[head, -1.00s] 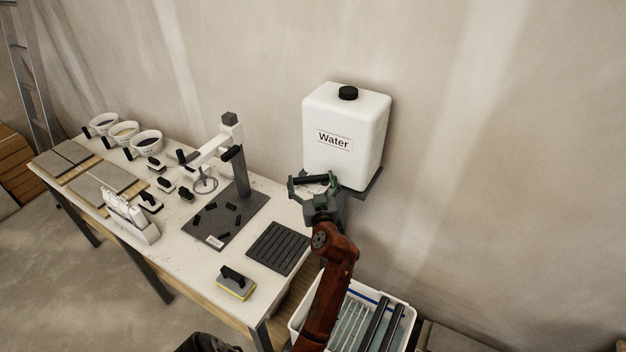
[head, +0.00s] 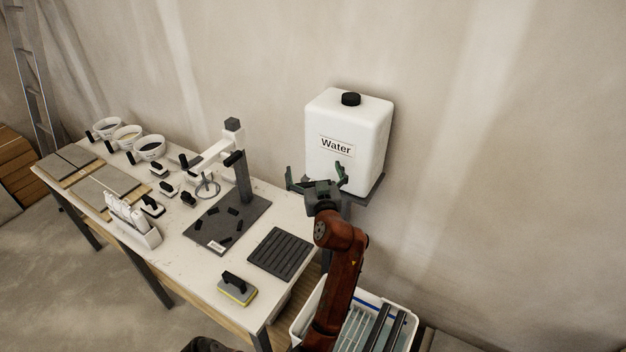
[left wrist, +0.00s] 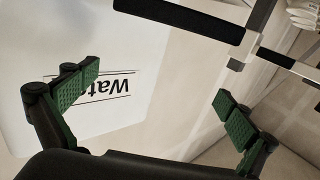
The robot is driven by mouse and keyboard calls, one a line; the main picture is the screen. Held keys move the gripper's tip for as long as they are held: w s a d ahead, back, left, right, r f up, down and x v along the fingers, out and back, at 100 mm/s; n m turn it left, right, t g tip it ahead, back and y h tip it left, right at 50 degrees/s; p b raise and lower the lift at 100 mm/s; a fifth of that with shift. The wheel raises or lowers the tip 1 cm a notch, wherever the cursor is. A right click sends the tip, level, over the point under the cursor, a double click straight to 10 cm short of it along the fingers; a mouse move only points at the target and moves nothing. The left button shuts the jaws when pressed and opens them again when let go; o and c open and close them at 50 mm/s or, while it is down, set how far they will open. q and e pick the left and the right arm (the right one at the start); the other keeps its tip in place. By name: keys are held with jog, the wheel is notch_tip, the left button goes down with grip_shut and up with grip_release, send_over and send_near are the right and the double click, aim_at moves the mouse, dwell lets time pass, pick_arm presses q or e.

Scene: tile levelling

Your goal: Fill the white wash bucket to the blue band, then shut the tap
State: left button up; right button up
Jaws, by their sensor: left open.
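The white wash bucket (head: 298,328) stands on the floor beside the table, with a blue band (head: 366,295) near its rim. My left arm covers part of it. Dark bars and pale slats lie across its top; I cannot tell its water level. The white tank marked Water (head: 362,123) sits on a wall shelf above. My left gripper (head: 316,178) is open and empty in front of the tank's lower left. In the left wrist view the tank (left wrist: 120,40) lies beyond the open fingers (left wrist: 160,92). A black bar (left wrist: 185,18) crosses above them; I cannot tell whether it is the tap handle.
The white table (head: 190,275) holds a dark stand (head: 241,175), a ribbed black mat (head: 280,252), a yellow-edged sponge float (head: 237,290) and several white bowls at its far end. The bare wall lies to the right.

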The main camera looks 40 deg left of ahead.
aim_at(313, 183)
pick_arm(q)
jog(key=shift+r, duration=1.7)
